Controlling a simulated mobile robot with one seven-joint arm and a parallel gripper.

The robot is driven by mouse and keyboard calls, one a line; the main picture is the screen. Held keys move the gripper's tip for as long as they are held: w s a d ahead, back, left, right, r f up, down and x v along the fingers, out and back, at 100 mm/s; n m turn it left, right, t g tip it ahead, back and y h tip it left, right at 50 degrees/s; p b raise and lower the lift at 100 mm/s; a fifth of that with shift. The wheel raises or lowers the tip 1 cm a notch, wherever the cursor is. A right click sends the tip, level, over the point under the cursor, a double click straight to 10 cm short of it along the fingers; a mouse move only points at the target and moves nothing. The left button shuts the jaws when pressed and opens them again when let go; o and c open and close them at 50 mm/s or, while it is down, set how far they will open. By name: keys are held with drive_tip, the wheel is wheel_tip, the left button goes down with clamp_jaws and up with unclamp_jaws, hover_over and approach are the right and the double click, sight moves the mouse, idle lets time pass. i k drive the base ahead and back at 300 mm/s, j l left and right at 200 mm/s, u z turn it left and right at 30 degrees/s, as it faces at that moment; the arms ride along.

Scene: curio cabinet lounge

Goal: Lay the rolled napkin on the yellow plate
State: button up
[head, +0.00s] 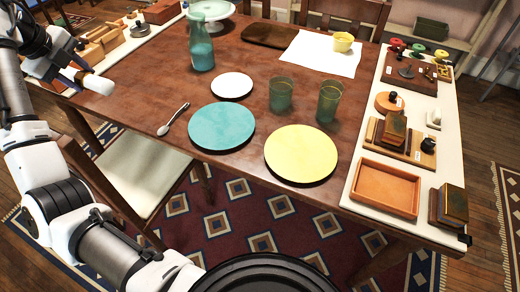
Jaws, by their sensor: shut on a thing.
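The yellow plate (301,153) lies flat near the front edge of the brown table, right of the teal plate. It is empty. My gripper (76,72) is at the left of the head view, well left of the yellow plate and apart from it. It is shut on a small pale roll, the rolled napkin (98,84), whose near end sticks out toward the table. The jaws hide part of the napkin, and its exact height above the surfaces is hard to tell.
A white side table (352,190) with an orange tray (387,187) borders the right. A chair (142,170) stands at the front left.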

sight(297, 154)
drive_tip(key=k+z, duration=0.1)
drive_tip(key=z, duration=0.2)
drive_tip(key=k+z, duration=0.1)
drive_tip(key=z, duration=2)
drive_tip(key=k+j+z, duration=0.15)
drive_tip(key=z, duration=0.45)
drive_tip(key=k+j, duration=0.45)
drive_tip(key=k, duration=0.2)
drive_tip(key=k+j, duration=0.95)
drive_tip(key=k, duration=0.3)
